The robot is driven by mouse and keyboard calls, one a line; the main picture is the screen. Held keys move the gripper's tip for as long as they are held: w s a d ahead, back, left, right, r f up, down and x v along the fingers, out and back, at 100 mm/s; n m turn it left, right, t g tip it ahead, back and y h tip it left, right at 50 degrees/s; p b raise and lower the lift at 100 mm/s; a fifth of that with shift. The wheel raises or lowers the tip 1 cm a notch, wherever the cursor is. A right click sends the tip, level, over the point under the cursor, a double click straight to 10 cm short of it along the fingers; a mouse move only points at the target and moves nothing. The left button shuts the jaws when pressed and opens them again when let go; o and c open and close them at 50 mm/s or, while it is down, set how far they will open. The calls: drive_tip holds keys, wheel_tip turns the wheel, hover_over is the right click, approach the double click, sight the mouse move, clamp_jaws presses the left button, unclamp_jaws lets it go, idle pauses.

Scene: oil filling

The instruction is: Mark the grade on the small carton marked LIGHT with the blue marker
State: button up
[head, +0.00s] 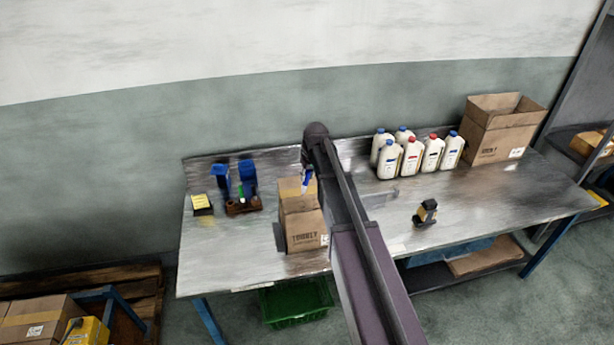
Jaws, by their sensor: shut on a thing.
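My gripper (306,170) is over the steel table, partly hidden by my own arm. It is shut on the blue marker (307,181), a small blue and white stick pointing down. The marker is at or just above a brown carton (293,190) with a tape strip; I cannot tell if it touches. A second brown carton face (304,236) with dark print and a white label is directly in front; its print is too small to read surely. I cannot tell which carton is marked LIGHT. My arm covers the cartons' right side.
A wooden holder (244,208) with a green item stands left, blue containers (248,172) behind it and a yellow-topped block (202,203) beside it. White bottles (389,160) and a large open carton (505,130) stand right. A black device (427,212) is front right.

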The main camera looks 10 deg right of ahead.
drive_tip(key=shift+r+p, duration=1.05)
drive_tip(key=shift+r, duration=0.2)
drive_tip(key=shift+w+f, duration=0.1)
drive_tip(key=shift+f, duration=0.15)
drive_tip(key=shift+g+h, duration=0.6)
drive_tip(key=shift+g, duration=0.3)
drive_tip(key=shift+w+a+f+b, duration=0.2)
drive_tip(key=shift+w+f+b, duration=0.1)
drive_tip(key=shift+f+b, duration=0.6)
drive_tip(key=shift+w+a+f+b, duration=0.25)
drive_tip(key=shift+f+b, duration=0.7)
drive_tip(key=shift+w+a+f+b, duration=0.2)
drive_tip(key=shift+w+f+b, duration=0.1)
drive_tip(key=shift+f+b, duration=0.6)
drive_tip(key=shift+f+b, duration=0.5)
drive_tip(key=shift+b, duration=0.05)
drive_tip(key=shift+a, duration=0.6)
idle(1.0)
drive_tip(key=shift+r, duration=0.15)
idle(0.5)
